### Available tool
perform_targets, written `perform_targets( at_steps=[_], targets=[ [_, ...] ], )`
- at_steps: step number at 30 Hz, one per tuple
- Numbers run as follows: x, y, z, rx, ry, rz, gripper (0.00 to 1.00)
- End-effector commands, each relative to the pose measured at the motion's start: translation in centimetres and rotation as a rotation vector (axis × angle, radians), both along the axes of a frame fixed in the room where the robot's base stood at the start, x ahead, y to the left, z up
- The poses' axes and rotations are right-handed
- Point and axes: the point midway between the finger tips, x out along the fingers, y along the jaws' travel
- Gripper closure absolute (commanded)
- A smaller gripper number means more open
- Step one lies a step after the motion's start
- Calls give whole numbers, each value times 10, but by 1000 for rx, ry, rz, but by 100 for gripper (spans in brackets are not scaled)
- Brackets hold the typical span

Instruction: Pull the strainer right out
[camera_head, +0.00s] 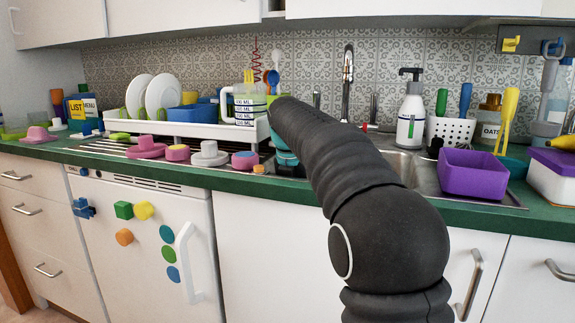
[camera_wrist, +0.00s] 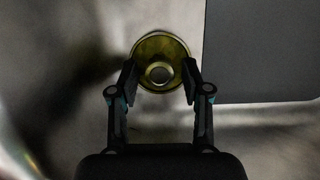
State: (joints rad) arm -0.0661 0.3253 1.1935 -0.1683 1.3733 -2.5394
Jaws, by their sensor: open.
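The strainer (camera_wrist: 148,47) shows in the wrist view as a round brass-yellow piece with a pale ring-shaped knob (camera_wrist: 159,73) at its middle. It sits in the floor of the metal sink (camera_wrist: 60,60). My gripper (camera_wrist: 160,76) is open, with one fingertip on each side of the knob, over the strainer's lower part. I cannot tell whether the fingertips touch it. In the head view my dark arm crosses in front of the sink (camera_head: 408,168), and the strainer and the gripper's fingers are hidden.
A flat dark grey shape (camera_wrist: 262,50) covers the upper right of the wrist view. A purple tub (camera_head: 474,174) stands at the sink's right. The tap (camera_head: 347,80) and a soap bottle (camera_head: 410,112) stand behind. A white dish rack (camera_head: 185,128) is at left.

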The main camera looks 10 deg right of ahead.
Motion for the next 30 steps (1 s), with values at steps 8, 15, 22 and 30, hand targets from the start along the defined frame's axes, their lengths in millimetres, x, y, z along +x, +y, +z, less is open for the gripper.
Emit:
perform_targets(
  at_steps=[8, 15, 22, 30],
  targets=[
    [0, 0, 0, 0, 0, 0, 80],
    [0, 0, 0, 0, 0, 0, 100],
    [0, 0, 2, 1, 1, 0, 100],
    [0, 0, 5, 0, 0, 0, 100]
  ],
)
